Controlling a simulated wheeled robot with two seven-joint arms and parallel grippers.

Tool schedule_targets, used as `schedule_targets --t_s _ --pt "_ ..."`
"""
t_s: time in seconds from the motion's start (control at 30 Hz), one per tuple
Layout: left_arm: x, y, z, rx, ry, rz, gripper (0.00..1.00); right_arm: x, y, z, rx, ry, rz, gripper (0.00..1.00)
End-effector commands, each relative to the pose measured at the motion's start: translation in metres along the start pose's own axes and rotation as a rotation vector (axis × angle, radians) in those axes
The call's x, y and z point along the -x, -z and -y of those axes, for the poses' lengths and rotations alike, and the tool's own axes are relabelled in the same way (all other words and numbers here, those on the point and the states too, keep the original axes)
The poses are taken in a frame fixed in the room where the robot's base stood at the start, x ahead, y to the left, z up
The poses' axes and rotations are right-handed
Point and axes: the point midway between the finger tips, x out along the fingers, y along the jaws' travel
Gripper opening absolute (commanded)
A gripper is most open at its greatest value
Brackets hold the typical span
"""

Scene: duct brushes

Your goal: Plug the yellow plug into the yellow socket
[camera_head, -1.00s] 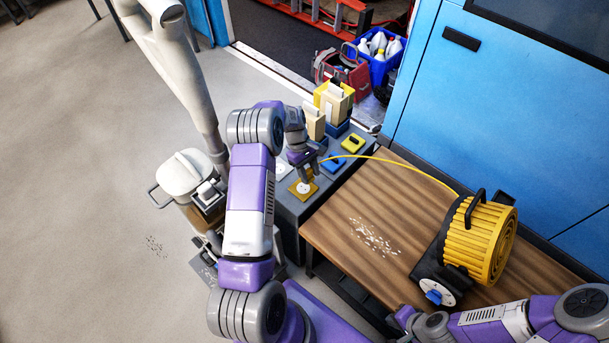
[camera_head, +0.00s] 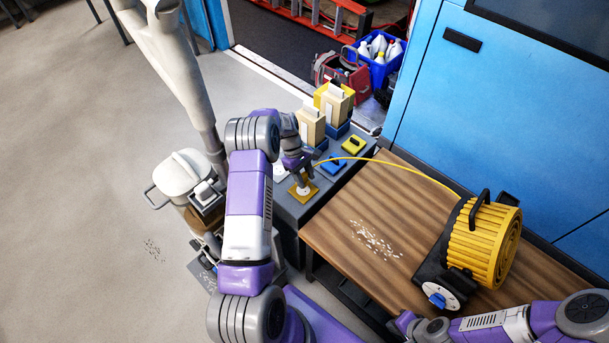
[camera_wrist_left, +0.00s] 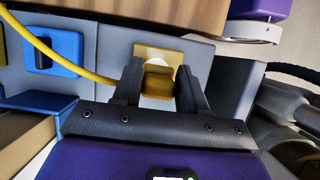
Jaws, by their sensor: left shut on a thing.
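My left gripper (camera_head: 302,177) is over the grey bench in the head view, with its fingers (camera_wrist_left: 160,88) on either side of the yellow plug (camera_wrist_left: 158,84). It is shut on the plug, right at the yellow socket plate (camera_head: 303,191). In the left wrist view the yellow plate (camera_wrist_left: 178,53) with its pale round middle lies just beyond the plug. The plug overlaps the pale round, and I cannot tell how deep it sits. A yellow cable (camera_head: 395,163) runs to the yellow reel (camera_head: 487,243). My right gripper (camera_head: 405,320) is at the lower right edge, its jaws unclear.
Blue (camera_head: 332,164) and yellow (camera_head: 353,145) plates with dark middles sit farther back on the grey bench (camera_head: 290,207). Cream boxes (camera_head: 311,124) stand behind them. The wooden bench (camera_head: 340,215) on the right carries pale scraps and the reel.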

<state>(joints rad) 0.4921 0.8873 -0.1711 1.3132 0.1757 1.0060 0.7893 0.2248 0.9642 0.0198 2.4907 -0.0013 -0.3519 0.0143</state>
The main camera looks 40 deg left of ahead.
Motion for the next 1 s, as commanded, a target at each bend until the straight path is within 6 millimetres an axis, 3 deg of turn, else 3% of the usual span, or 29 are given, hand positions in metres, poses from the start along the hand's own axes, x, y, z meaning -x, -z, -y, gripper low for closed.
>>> schedule_targets --t_s 0.33,1.0 --pt "-0.029 0.012 0.0 -0.001 0.0 0.0 0.15 -0.02 0.001 -0.008 0.0 0.0 0.0 0.0" --pt "-0.03 0.013 0.0 0.0 0.0 0.0 0.15 -0.021 0.001 -0.008 0.0 0.0 0.0 0.0"
